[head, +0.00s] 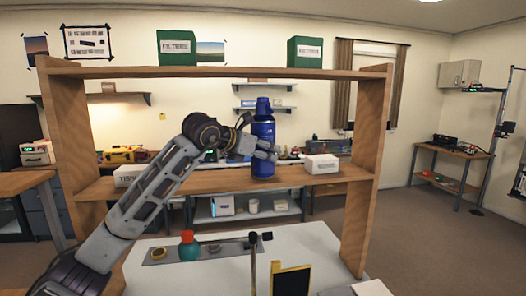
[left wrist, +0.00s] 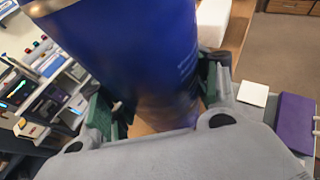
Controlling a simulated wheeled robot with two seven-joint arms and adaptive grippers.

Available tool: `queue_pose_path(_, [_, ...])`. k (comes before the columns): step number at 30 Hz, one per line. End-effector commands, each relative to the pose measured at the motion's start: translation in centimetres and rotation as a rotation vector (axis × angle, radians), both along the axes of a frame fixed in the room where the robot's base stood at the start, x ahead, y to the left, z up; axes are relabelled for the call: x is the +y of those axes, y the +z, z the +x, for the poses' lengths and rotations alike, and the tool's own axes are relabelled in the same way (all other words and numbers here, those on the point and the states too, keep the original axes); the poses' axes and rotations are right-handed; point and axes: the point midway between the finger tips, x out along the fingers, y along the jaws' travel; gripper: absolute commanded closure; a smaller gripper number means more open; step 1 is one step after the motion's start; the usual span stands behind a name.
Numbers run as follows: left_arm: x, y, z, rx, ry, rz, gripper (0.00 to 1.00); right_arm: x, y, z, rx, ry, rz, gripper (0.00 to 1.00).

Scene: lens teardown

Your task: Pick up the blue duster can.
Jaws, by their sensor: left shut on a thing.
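The blue duster can (head: 263,135) stands upright at the middle shelf of the wooden rack in the head view. My left gripper (head: 262,149) reaches in from the left and is shut around the can's body. In the left wrist view the can (left wrist: 145,55) fills the space between the green-padded fingers (left wrist: 158,105), one on each side of it. I cannot tell whether the can's base touches the shelf. My right gripper is in neither view.
The wooden shelf board (head: 219,180) holds a white box (head: 322,164) right of the can and another white box (head: 127,175) at left. Rack posts (head: 369,150) stand on both sides. On the white table (head: 310,240) below are a dark mat with a teal bottle (head: 189,247) and a thin stand.

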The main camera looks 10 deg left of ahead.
Motion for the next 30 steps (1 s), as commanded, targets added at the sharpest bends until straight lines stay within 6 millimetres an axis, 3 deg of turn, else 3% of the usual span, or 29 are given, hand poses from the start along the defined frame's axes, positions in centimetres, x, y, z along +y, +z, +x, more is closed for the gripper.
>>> queue_pose_path(7, [0.0,0.3,0.0,-0.003,0.000,-0.001,0.78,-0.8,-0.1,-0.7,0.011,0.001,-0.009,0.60])
queue_pose_path(16, [0.0,1.6,0.0,-0.003,0.001,0.000,0.78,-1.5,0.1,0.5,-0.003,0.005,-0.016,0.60])
queue_pose_path(23, [0.0,3.0,0.0,-0.003,0.000,-0.001,0.78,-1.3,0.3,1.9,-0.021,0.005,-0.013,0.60])
queue_pose_path(30, [0.6,3.6,-1.0,-0.003,0.001,-0.001,0.78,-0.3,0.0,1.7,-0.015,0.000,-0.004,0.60])
